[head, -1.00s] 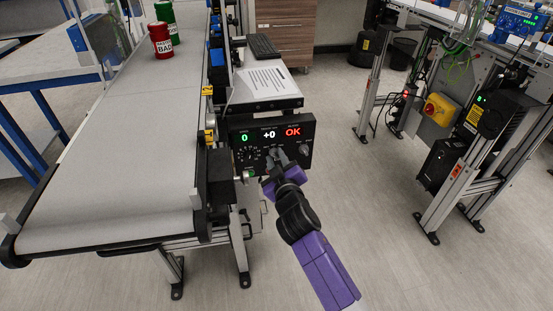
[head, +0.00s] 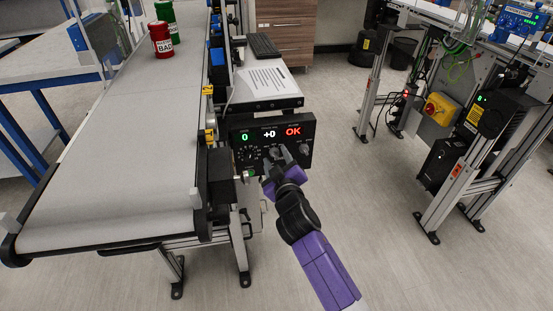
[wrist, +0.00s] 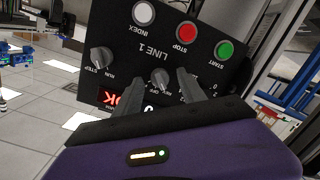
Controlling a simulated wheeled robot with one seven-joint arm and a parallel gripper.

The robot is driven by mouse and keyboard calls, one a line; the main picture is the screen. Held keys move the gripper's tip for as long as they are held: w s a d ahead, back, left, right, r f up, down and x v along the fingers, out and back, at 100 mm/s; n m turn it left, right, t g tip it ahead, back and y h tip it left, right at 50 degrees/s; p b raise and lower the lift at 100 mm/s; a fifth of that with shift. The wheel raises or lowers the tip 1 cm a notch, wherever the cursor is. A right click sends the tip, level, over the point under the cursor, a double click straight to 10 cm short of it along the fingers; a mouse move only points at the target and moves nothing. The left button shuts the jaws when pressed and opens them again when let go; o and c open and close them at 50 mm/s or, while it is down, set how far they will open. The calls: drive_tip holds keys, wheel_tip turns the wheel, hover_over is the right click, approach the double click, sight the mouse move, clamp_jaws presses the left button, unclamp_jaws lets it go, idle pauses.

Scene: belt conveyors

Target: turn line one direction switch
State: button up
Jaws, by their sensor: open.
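The black line 1 control panel (head: 242,136) stands at the end of the near conveyor, its displays showing 0, +0 and a red OK. In the wrist view, the panel (wrist: 120,40) appears tilted and flipped, with "LINE 1" printed on it. A small grey middle knob (wrist: 160,76), seemingly the direction switch, sits between my fingers; its side labels are too small to read surely. My gripper (head: 278,155) is open at the panel face, fingers either side of this knob. Contact cannot be told.
White index (wrist: 144,13), red stop (wrist: 186,32) and green start (wrist: 224,50) buttons lie close to my fingertips. The conveyor belt (head: 120,160) runs along the left, carrying a red can (head: 161,42) and a green can (head: 166,13). The floor right of the panel is clear.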

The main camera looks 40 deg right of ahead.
drive_tip(key=v, duration=0.7)
drive_tip(key=shift+s+a, duration=0.25)
drive_tip(key=shift+s, duration=0.05)
drive_tip(key=shift+r, duration=0.1)
drive_tip(key=s+a+r+t+y+p, duration=0.4)
drive_tip(key=s+a+r+y, duration=0.15)
drive_tip(key=s+a, duration=0.65)
drive_tip(key=s+a+r+g+y+p, duration=0.1)
drive_tip(key=s+a+r+p, duration=0.1)
drive_tip(key=s, duration=0.5)
drive_tip(key=s+a+r+g+y+p, duration=0.1)
drive_tip(key=s+a+r+p, duration=0.1)
drive_tip(key=s, duration=0.5)
drive_tip(key=s+a+r+g+y+p, duration=0.1)
drive_tip(key=s+a+r+y+p, duration=0.1)
drive_tip(key=s+a, duration=0.2)
drive_tip(key=v, duration=0.3)
drive_tip(key=shift+s+p, duration=0.35)
